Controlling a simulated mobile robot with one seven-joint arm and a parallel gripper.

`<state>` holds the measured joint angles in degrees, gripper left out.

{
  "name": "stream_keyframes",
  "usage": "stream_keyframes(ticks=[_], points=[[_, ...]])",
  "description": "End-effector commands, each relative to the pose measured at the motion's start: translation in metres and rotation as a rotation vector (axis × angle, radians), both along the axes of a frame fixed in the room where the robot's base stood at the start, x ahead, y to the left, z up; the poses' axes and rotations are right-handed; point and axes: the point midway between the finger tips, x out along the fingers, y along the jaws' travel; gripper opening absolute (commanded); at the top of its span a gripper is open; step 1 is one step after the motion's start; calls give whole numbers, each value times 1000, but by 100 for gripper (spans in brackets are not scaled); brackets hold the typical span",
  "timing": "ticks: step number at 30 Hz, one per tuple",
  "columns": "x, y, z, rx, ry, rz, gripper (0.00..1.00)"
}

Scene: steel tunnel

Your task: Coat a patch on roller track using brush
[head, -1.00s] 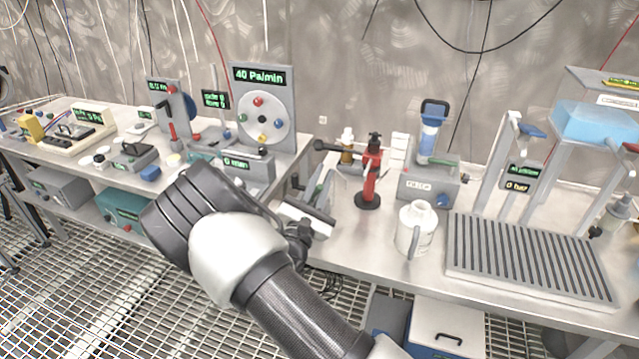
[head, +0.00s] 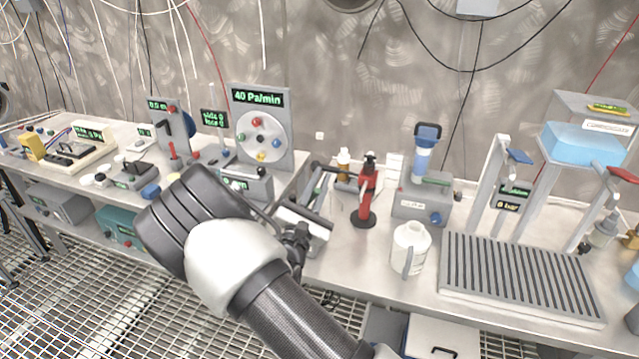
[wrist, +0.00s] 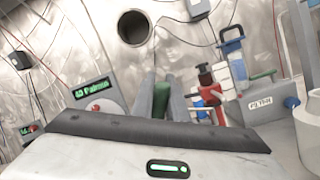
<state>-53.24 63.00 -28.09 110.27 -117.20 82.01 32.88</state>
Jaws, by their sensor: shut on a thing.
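My gripper (head: 317,192) is above the bench at the centre, left of a red tool, its two grey fingers pointing away from me. In the wrist view my gripper (wrist: 163,98) is shut on a green piece (wrist: 161,99), likely the brush handle. The bristle end is hidden or too small to make out. A grey board with dark parallel slats (head: 520,275) lies on the bench at the right, apart from my gripper. It may be the roller track; I cannot tell for sure. No coated patch shows clearly on it.
The red tool with a black base (head: 364,195), a white jug (head: 410,248) and a filter unit (head: 422,205) stand between my gripper and the slatted board. A stand holds a blue tank (head: 583,143) behind the board. A dial panel (head: 262,125) stands at the left.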

Motion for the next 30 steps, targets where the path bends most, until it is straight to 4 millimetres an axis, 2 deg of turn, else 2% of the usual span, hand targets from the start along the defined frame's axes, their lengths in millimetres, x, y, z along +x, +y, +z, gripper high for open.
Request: stream_keyframes(ticks=[1,11,22,30], points=[[0,0,5,0,0,0,0],[0,0,5,0,0,0,0],[0,0,35,0,0,0,0],[0,0,34,0,0,0,0]])
